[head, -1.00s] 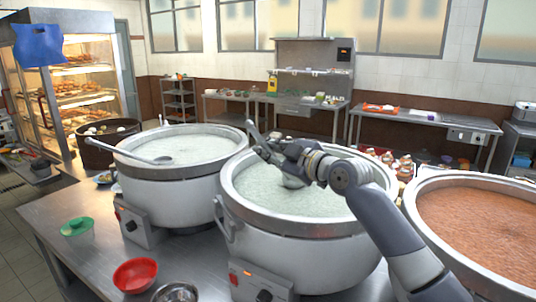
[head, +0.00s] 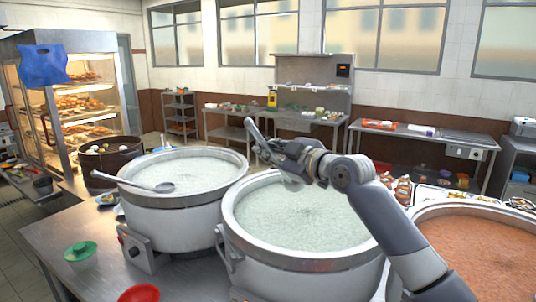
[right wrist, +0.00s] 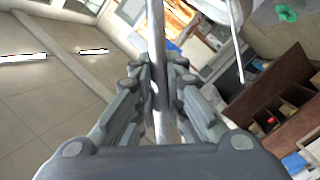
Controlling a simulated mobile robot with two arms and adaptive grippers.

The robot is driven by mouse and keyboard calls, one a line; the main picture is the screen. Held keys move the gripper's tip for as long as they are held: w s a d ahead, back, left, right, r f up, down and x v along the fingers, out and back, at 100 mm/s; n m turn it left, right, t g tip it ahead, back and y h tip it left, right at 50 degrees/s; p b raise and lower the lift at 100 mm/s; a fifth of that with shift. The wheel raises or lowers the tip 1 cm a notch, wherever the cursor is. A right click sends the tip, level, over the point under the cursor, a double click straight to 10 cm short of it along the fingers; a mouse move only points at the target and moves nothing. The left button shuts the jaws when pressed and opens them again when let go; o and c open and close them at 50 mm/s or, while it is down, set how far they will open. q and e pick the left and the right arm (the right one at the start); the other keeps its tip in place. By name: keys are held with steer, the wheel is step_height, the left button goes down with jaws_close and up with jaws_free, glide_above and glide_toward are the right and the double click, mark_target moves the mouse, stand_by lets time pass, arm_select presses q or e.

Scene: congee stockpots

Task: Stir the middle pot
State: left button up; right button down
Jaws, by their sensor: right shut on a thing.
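The middle pot (head: 300,262) is a large grey-white stockpot full of pale, whitish congee (head: 305,220). My right gripper (head: 268,152) is above its back rim, with my arm reaching across the pot from the right. In the right wrist view, its fingers (right wrist: 160,85) are shut on a thin metal handle (right wrist: 155,25), apparently of a ladle. The handle's upper end (head: 254,132) sticks out past the fingers in the head view. The handle's lower end is mostly hidden behind the gripper, so I cannot tell whether it touches the congee. My left gripper is not in view.
Left is another pot of pale congee (head: 205,176) with a ladle (head: 160,187) across its rim. Right is a pot of orange-brown congee (head: 490,255). A green bowl (head: 80,252) and a red bowl (head: 138,294) stand on the steel counter (head: 60,228) at the front left.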

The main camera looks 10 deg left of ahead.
step_height(320, 180, up, 2)
steer(key=shift+r+p, duration=0.15)
steer(key=shift+p, duration=0.35)
